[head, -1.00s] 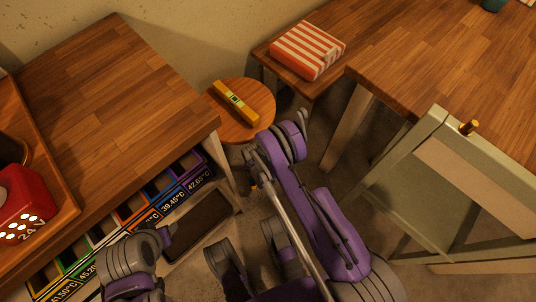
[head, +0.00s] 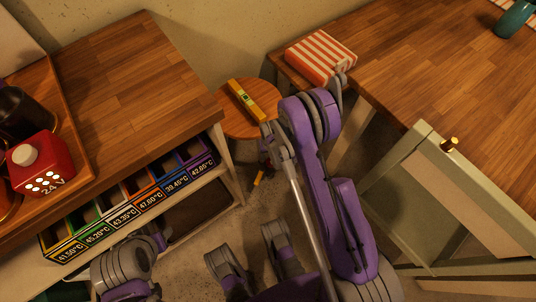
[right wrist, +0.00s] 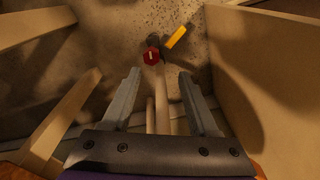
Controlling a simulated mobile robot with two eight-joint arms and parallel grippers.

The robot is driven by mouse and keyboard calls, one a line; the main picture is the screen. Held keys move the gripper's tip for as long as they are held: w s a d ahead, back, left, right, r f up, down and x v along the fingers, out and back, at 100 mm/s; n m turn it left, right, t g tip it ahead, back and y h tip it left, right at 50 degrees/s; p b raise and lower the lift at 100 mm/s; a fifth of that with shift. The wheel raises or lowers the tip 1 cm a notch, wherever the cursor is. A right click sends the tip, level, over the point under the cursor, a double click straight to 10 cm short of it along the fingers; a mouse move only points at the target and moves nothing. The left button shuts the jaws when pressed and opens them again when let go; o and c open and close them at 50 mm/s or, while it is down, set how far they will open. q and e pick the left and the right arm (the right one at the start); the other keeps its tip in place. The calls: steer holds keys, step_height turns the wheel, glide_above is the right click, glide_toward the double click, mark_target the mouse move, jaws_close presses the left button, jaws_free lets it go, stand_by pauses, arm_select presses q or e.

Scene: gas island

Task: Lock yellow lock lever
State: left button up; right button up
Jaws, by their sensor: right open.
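The yellow lock lever (head: 259,178) is small and low near the floor, below the round stool. In the right wrist view the yellow lever (right wrist: 176,37) lies slanted, beyond the fingertips and slightly right of the middle. A dark part joins it, with a small red knob (right wrist: 151,56) beside it. My right gripper (right wrist: 159,75) is open and empty, with its two grey fingers apart and not touching the lever. In the head view my right arm largely hides that gripper. My left arm shows at the lower left, but its gripper cannot be made out.
A round wooden stool (head: 235,122) carries a yellow spirit level (head: 246,101). A wooden counter (head: 120,75) with labelled bins stands left, and a wooden table (head: 440,60) stands right. Pale panels (right wrist: 250,70) flank my right gripper. A striped box (head: 320,56) sits behind.

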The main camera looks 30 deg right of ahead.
steer(key=shift+r, duration=0.4)
